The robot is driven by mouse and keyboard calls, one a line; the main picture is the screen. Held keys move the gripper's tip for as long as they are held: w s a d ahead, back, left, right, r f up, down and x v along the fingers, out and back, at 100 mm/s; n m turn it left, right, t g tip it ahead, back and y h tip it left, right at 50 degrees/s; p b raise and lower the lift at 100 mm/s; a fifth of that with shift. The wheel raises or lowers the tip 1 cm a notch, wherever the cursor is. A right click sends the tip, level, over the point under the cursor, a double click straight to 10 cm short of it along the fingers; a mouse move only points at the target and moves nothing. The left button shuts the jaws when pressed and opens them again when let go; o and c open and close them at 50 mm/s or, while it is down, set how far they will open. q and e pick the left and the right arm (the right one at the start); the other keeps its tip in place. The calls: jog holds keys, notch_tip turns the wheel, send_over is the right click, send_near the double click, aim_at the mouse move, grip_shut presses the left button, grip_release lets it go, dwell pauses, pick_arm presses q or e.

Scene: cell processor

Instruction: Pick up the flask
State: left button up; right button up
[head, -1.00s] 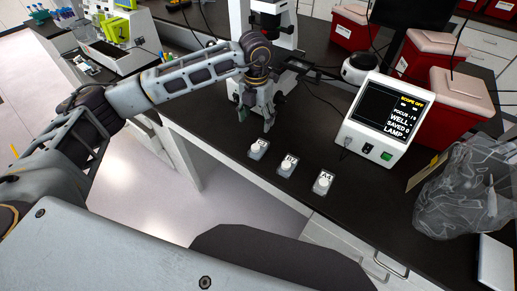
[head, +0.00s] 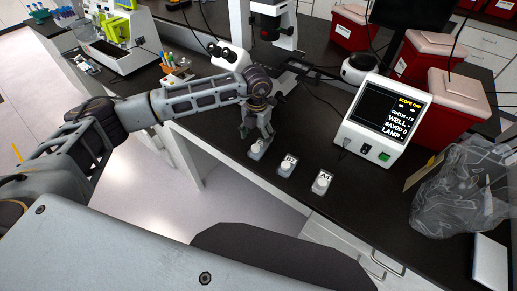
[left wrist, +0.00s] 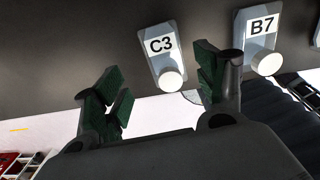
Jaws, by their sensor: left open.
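Three small flat flasks with white caps lie in a row on the black bench. The leftmost flask, C3 (head: 257,151), also shows in the left wrist view (left wrist: 162,50). The middle flask, B7 (head: 287,166), also shows there (left wrist: 258,35). The right flask is A4 (head: 321,183). My left gripper (head: 259,138) is open and empty, pointing down at flask C3. In the left wrist view the open gripper (left wrist: 160,78) has a green-padded finger on each side of C3, with no clear contact. The task does not name which flask. My right gripper is not in view.
A scope monitor (head: 381,122) stands behind the flasks. A microscope (head: 272,25) is behind my left gripper. Red bins (head: 435,103) stand at the back right, and a clear plastic bag (head: 455,190) is at the right. The bench's front edge is close to the flasks.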

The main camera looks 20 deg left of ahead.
pick_arm(q)
jog(key=shift+d+f, duration=0.1)
jog(key=shift+f, duration=0.25)
jog(key=shift+s+d+f+p, duration=0.1)
jog(key=shift+d+f+p, duration=0.05)
jog(key=shift+f+p, duration=0.35)
jog(key=shift+s+d+f+p, duration=0.1)
jog(key=shift+f+p, duration=0.2)
jog(key=shift+f, duration=1.45)
jog(key=shift+w, duration=0.1)
jog(key=shift+c, duration=1.1)
jog(key=c, duration=0.9)
jog(key=shift+r, duration=0.15)
